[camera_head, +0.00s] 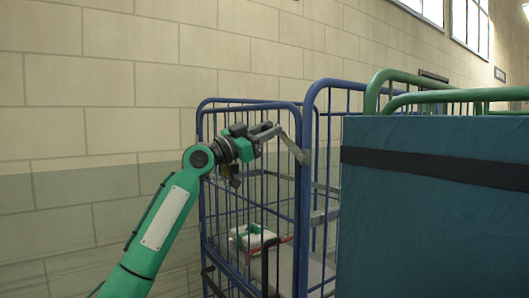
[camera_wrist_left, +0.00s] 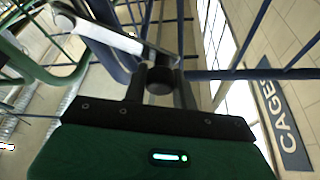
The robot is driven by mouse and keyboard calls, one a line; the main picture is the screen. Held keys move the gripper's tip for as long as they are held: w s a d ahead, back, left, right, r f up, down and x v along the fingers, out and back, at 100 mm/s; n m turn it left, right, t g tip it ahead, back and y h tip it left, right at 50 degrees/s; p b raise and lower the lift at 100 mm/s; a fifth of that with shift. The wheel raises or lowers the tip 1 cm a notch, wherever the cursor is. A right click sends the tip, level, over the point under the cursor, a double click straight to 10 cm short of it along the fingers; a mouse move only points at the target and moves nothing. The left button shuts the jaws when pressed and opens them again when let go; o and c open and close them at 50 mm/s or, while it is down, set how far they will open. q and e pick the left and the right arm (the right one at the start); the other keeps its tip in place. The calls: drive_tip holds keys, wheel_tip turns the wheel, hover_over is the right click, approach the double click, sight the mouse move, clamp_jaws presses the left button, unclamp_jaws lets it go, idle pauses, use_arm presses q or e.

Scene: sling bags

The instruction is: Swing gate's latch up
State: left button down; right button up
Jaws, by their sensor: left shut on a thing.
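The gate (camera_head: 262,200) is the blue barred side of a roll cage. Its latch (camera_head: 290,145) is a grey bar near the top of the gate's right post, slanting down to the right from my gripper. My left gripper (camera_head: 270,131) is at the latch's upper left end and is shut on it. In the left wrist view the latch (camera_wrist_left: 108,37) is a pale bar running from the upper left to the fingers of the gripper (camera_wrist_left: 160,78). The exact contact is partly hidden by the fingers. My right gripper is in neither view.
A large teal block with a black strap (camera_head: 435,168) fills the right side, close to the cage. Green rails (camera_head: 440,97) stand above it. A white and green item (camera_head: 252,236) lies inside the cage. A block wall (camera_head: 90,110) is behind. A CAGES sign (camera_wrist_left: 283,115) hangs on a wall.

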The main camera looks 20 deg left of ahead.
use_arm(q)
drive_tip(key=d+r+m+g, duration=0.1)
drive_tip(key=m, duration=0.1)
drive_tip(key=s+d+r+m+g+h, duration=0.1)
drive_tip(key=m, duration=0.2)
drive_tip(key=s+d+r+m+g+p, duration=0.1)
drive_tip(key=m, duration=0.1)
drive_tip(key=shift+s+r+m+h, duration=0.25)
drive_tip(key=shift+r+m+h, duration=0.05)
drive_tip(key=shift+m+h, duration=0.1)
drive_tip(key=s+d+m+g, duration=0.1)
drive_tip(key=m, duration=0.1)
drive_tip(key=s+d+r+m+g+p, duration=0.1)
drive_tip(key=m, duration=0.1)
drive_tip(key=shift+d, duration=0.35)
drive_tip(key=shift+s+d+f+m+g+y+p, duration=0.15)
drive_tip(key=shift+s+d+m+g+y+p, duration=0.35)
drive_tip(key=shift+m, duration=0.6)
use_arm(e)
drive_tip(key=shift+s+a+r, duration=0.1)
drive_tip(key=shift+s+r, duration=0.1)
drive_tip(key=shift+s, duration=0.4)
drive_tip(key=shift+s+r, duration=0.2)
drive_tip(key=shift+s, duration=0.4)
use_arm(q)
drive_tip(key=shift+d, duration=0.1)
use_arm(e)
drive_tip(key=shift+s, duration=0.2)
